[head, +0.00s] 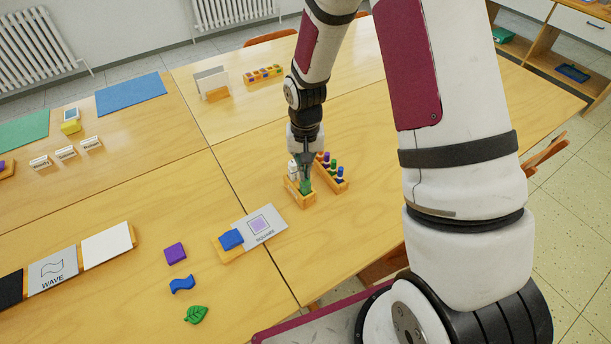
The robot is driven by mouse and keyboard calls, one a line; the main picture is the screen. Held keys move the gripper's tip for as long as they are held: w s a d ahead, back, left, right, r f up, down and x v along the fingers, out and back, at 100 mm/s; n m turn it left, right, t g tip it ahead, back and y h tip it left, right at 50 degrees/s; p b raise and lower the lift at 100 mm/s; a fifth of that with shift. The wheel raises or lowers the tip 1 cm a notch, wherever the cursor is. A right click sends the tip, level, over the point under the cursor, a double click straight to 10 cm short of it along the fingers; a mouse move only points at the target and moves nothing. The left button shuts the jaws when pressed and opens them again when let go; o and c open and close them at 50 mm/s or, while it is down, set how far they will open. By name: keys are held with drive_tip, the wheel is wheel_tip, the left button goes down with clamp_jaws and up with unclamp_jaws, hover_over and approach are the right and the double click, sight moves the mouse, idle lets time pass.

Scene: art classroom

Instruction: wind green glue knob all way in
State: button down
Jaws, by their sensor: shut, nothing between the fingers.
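The green glue stick (305,187) stands in a small wooden holder (299,202) on the table, right of the square card. My gripper (304,178) points down directly over the green glue. Its fingers are shut with nothing held between them. The fingertips are at or just above the green part, and I cannot tell whether they touch it. A white glue tube (293,170) stands in the same holder, just left of my gripper. The knob's own details and how far it is wound are too small and partly hidden by the fingers.
A wooden rack (341,185) with several coloured pieces stands close on the right of the holder. A square card (262,226) with a blue block (231,239) lies to the left. A purple block (176,253), a blue wave and a green leaf (196,314) lie nearer.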

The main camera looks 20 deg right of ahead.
drive_tip(key=shift+f, duration=0.45)
drive_tip(key=shift+r, duration=0.2)
drive_tip(key=shift+r, duration=0.3)
idle(0.3)
drive_tip(key=c, duration=2.4)
unclamp_jaws()
drive_tip(key=c, duration=0.6)
unclamp_jaws()
